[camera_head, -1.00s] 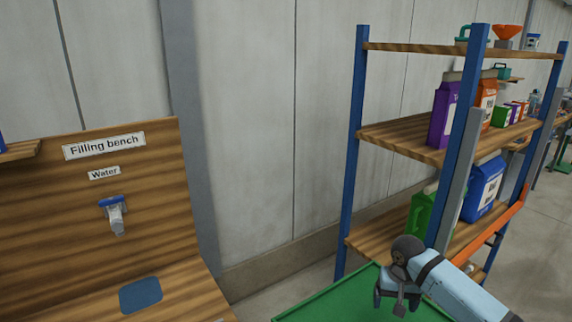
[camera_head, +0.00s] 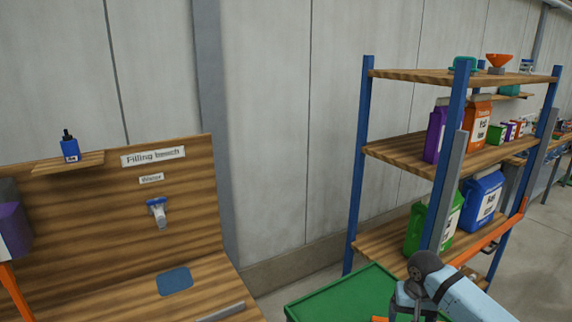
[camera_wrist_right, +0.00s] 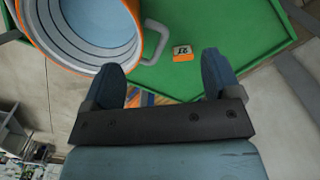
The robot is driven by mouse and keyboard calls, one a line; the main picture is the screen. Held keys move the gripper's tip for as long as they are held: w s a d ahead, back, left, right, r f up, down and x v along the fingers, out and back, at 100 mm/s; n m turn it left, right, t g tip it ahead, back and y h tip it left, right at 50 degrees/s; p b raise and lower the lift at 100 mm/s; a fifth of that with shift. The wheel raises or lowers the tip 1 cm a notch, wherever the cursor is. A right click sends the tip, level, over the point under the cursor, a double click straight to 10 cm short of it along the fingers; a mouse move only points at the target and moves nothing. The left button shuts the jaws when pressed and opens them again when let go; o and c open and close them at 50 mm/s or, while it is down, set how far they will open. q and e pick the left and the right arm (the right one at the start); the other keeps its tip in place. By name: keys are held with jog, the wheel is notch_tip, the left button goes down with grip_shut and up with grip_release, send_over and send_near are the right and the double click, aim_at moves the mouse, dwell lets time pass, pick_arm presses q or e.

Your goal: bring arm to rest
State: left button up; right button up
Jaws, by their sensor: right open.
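My right arm comes in at the lower right of the head view, and its gripper (camera_head: 404,308) is partly cut off by the bottom edge, over the green tray (camera_head: 335,295). In the right wrist view the two dark blue fingers of the right gripper (camera_wrist_right: 161,64) stand wide apart with nothing between them. Beyond the fingers is the green tray (camera_wrist_right: 250,20). An orange container with a pale ribbed inside and a grey handle (camera_wrist_right: 84,32) is at the upper left, beside the left-hand finger. My left gripper does not show.
A small orange labelled block (camera_wrist_right: 183,53) lies on the tray. A blue-post shelf (camera_head: 361,165) with bags and jugs stands at right, close to my arm.

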jog(key=s+a+f+n+t+y, duration=0.3)
jog(key=s+a+f+t, duration=0.1)
jog(key=s+a+f, duration=0.9)
jog(key=s+d+f+n+t, duration=0.1)
jog(key=s+t, duration=0.2)
jog(key=s, duration=0.5)
jog(key=s+d+n+t, duration=0.1)
jog(key=s+t, duration=0.3)
jog(key=s, duration=0.5)
jog(key=shift+f+n+b, duration=0.35)
jog(key=shift+n+b, duration=0.05)
